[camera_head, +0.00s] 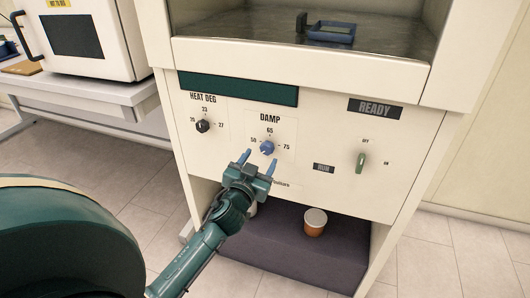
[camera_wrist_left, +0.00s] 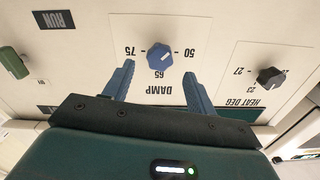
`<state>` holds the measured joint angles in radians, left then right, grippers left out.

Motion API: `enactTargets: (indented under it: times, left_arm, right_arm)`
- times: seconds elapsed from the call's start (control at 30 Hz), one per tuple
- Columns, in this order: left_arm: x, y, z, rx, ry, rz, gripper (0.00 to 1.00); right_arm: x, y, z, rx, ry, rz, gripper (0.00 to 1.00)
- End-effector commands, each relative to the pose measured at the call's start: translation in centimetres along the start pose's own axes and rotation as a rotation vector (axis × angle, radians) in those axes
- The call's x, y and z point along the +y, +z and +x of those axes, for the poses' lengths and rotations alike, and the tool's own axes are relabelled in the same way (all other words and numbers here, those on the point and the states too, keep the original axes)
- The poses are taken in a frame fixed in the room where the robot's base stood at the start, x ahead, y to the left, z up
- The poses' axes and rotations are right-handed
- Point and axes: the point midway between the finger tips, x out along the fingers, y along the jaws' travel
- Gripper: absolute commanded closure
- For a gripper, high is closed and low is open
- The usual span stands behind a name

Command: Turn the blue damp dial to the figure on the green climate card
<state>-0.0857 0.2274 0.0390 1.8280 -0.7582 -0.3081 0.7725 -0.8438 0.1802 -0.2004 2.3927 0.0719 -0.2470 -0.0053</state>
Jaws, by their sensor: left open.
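The blue damp dial (camera_head: 267,148) sits on the cream panel under the word DAMP, with 50 at its left, 65 above and 75 at its right. In the left wrist view the dial (camera_wrist_left: 160,57) shows upside down, between the fingers' line. I cannot tell which figure it points at. My left gripper (camera_head: 257,160) is open and empty, its two blue fingers reaching towards the dial from below, apart from it. A dark green strip (camera_head: 238,88) runs above the dials with no readable figure; I cannot tell that it is the climate card. My right gripper is not in view.
A black heat dial (camera_head: 203,126) is left of the damp dial; a green switch (camera_head: 361,162) marked OFF and ON is right. A RUN label (camera_head: 323,168) lies between. A blue tray (camera_head: 331,32) stands in the chamber above. A cup (camera_head: 315,222) stands on the shelf below.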

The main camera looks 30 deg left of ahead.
Motion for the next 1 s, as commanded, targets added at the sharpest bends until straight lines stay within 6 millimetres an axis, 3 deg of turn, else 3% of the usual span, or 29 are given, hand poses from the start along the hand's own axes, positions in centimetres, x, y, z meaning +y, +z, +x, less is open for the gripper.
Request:
enactTargets:
  times: [0.1,0.23,0.63,1.0]
  left_arm:
    - [-0.1,0.0,2.2,0.001,-0.001,0.002,0.43]
    - [0.0,0.0,3.5,0.000,0.000,0.001,0.43]
    - [0.0,0.1,4.3,-0.001,0.000,0.000,0.43]
    - [0.0,0.1,4.3,-0.001,0.000,0.000,0.73]
  right_arm:
    - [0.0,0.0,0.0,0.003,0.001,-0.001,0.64]
    - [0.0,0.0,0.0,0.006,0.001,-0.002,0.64]
    - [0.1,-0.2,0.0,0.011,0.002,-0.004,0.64]
    - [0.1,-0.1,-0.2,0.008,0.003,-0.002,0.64]
